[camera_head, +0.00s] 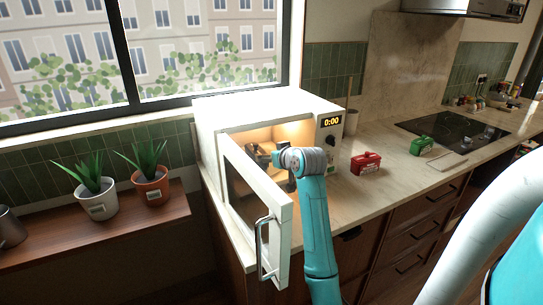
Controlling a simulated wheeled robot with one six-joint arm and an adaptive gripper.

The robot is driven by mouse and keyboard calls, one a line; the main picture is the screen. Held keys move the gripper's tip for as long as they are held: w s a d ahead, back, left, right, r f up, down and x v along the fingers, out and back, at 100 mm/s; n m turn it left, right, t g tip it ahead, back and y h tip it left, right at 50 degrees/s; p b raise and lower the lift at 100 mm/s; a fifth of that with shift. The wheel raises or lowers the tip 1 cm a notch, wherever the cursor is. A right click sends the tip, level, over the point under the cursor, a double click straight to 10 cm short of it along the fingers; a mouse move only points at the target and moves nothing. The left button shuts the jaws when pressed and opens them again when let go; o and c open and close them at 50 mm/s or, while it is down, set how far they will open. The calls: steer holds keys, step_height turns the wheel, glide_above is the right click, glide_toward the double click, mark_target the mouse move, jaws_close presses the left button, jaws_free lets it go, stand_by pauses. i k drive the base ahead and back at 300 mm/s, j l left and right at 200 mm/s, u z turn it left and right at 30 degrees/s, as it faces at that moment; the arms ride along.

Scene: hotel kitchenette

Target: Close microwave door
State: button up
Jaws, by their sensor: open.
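The white microwave (209,127) stands at the left end of the marble counter. Its display reads 0:00 and its cavity is lit. The microwave door (284,228) is hinged on the left and stands wide open toward me, with a metal handle (263,248) near its free edge. My gripper (262,158) is at the cavity opening, on the inner side of the door. It is dark and partly hidden by my wrist. It looks open, and I cannot make out anything held in it. I cannot tell whether it touches the door or the microwave.
A red item (366,163) and a green item (421,145) lie on the counter to the right, before a black cooktop (458,132). Two potted plants (97,203) stand on a wooden shelf (120,222) at left. The counter's front edge runs below the microwave.

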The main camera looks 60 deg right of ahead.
mark_target(262, 213)
steer(key=k, duration=1)
